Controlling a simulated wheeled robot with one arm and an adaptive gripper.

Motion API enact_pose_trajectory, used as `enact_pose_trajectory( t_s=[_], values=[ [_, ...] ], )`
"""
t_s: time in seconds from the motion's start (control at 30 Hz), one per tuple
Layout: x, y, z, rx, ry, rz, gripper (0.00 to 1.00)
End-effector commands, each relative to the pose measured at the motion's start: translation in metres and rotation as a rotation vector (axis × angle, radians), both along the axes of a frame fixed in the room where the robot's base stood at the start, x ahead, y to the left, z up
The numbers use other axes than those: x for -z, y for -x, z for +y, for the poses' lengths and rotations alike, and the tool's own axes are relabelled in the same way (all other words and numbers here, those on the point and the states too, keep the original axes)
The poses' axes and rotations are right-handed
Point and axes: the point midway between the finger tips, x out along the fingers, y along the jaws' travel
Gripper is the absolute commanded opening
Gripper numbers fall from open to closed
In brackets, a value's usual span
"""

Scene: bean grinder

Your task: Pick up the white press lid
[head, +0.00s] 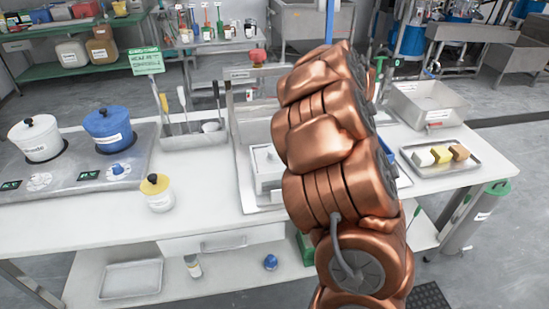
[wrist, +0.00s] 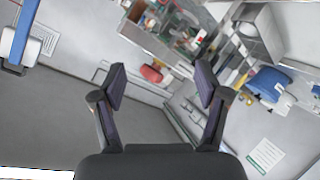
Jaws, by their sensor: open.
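A white, box-shaped piece (head: 266,163) stands in a shallow metal tray (head: 247,189) at the middle of the white table, partly hidden behind my copper arm. It may be the press with its white lid, but the lid's outline is not clear. My gripper (wrist: 161,80) is open and empty in the wrist view, its two dark fingers well apart. The wrist view is tilted and looks across the room. I cannot make out the lid there. My gripper is not visible in the head view.
White (head: 38,143) and blue (head: 109,129) pots stand on the hob at left. A tray of blocks (head: 462,163) and a metal basin (head: 426,105) are at right. The front middle is clear.

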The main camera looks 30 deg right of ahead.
Motion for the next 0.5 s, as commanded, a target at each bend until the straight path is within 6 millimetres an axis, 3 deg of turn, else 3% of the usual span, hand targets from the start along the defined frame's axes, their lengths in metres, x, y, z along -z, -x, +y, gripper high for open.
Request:
enact_pose_trajectory(
  t_s=[0.03, 0.23, 0.4, 0.5],
  values=[
    [0.019, 0.002, 0.0, -0.062, -0.037, 0.018, 0.74],
    [0.088, 0.027, 0.036, -0.333, -0.257, 0.085, 0.74],
    [0.124, 0.064, 0.069, -0.512, -0.455, 0.129, 0.74],
    [0.134, 0.082, 0.084, -0.579, -0.543, 0.144, 0.74]
  ],
)
